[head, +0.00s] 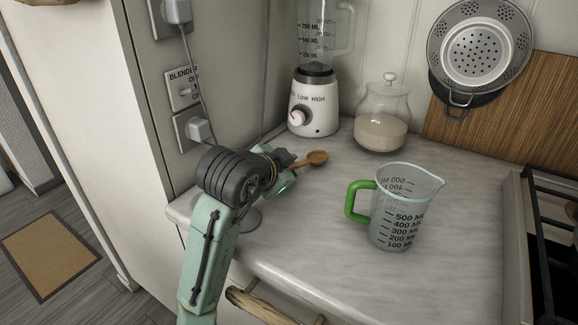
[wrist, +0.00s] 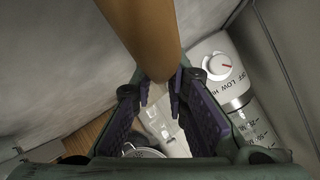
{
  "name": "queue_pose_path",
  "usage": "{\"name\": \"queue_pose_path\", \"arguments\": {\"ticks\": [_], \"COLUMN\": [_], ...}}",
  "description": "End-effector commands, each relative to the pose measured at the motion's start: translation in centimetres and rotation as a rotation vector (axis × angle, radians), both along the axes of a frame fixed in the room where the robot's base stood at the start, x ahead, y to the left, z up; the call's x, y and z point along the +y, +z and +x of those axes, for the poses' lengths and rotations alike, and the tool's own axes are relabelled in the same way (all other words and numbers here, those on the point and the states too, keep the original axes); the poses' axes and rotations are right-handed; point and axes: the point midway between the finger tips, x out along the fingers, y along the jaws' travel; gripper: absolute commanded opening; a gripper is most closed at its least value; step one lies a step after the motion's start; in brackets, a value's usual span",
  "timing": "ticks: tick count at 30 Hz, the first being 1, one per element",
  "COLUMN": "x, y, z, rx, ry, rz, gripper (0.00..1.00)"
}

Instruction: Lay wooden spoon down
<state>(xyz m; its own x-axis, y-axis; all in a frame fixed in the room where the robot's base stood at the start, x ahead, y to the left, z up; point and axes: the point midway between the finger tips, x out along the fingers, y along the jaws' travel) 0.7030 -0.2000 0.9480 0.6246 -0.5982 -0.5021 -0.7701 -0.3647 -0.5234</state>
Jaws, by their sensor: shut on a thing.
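The wooden spoon (head: 317,158) shows its brown bowl in the head view, pointing right, beyond my gripper (head: 288,163). In the wrist view, a thick brown length of the spoon (wrist: 146,35) runs from the top edge down between the fingertips of my gripper (wrist: 160,88). My gripper is shut on it. The spoon is over the grey marbled counter (head: 310,215), near its back left part. I cannot tell how high above the counter it is. My arm and gripper hide most of the handle in the head view.
A blender (head: 313,100) and a lidded glass jar (head: 381,125) stand behind the spoon. A measuring jug (head: 405,222) with a green handle stands to the right. A round grey thing (head: 247,219) is partly hidden by my arm. The counter between gripper and jug is clear.

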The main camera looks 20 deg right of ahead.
Motion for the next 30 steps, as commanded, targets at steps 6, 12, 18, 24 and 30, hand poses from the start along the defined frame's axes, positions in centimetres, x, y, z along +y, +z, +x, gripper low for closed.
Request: {"name": "queue_pose_path", "arguments": {"ticks": [6,12,18,24,30], "x": [0.03,0.04,0.04,0.04,0.04], "y": [-0.52,-0.68,-0.83,-0.82,-0.82], "z": [-0.04,-0.03,-0.04,-0.04,-0.04], "rx": [-0.002,-0.002,-0.002,-0.002,-0.002], "ry": [0.001,0.001,0.000,0.000,0.000], "rz": [-0.001,-0.001,0.000,0.000,0.000], "gripper": [0.00,0.00,0.21,0.34,0.34]}}
